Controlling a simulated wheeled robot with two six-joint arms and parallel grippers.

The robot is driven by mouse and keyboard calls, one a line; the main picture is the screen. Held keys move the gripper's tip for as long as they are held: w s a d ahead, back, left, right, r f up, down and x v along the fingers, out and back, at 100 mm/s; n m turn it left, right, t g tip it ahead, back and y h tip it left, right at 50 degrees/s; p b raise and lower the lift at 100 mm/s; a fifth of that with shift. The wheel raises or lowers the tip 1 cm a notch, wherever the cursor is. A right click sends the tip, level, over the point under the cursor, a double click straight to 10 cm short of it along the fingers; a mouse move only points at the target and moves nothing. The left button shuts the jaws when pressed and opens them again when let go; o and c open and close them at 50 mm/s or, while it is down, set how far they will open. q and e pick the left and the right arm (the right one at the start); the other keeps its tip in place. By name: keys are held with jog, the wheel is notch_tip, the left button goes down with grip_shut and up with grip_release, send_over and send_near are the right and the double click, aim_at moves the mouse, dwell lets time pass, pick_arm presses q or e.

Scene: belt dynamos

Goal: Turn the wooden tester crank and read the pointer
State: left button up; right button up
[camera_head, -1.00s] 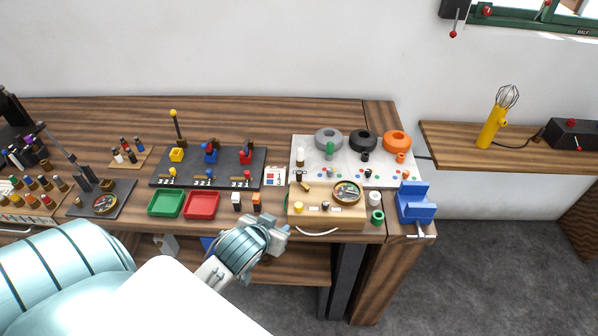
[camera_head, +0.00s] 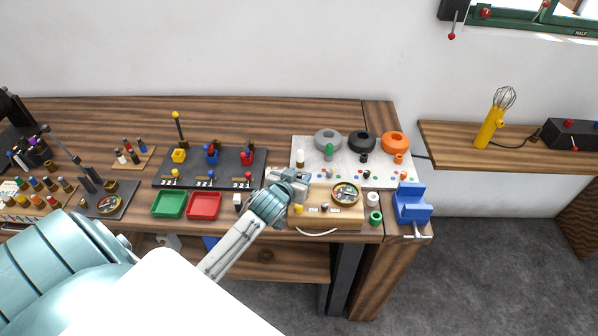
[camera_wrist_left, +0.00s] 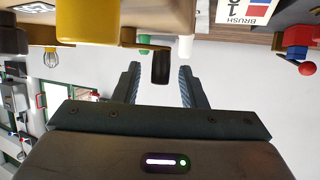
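The wooden tester (camera_head: 335,222) stands near the bench's front edge, a light box with a round brass-rimmed dial (camera_head: 346,194) on its right. The pointer is too small to read. My left gripper (camera_head: 299,180) is over the tester's back left corner and hides the crank in the head view. In the left wrist view, a dark upright cylinder, seemingly the crank's handle (camera_wrist_left: 160,68), shows between the fingertips, with gaps on both sides. The gripper (camera_wrist_left: 160,88) is open. The tester's yellow knob (camera_wrist_left: 88,20) is close to the camera. My right gripper is not in view.
A white board (camera_head: 400,176) with grey, black and orange rings lies behind the tester. A blue clamp (camera_head: 412,205) and a green ring (camera_head: 375,218) are to its right. Green (camera_head: 168,204) and red (camera_head: 204,206) trays and a dark board (camera_head: 225,160) are to its left.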

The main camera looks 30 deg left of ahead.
pick_arm(q)
jog(key=shift+w+f, duration=0.2)
jog(key=shift+w, duration=0.2)
grip_shut()
jog(key=shift+a+m+h+p, duration=0.1)
jog(key=shift+m+h+p, duration=0.2)
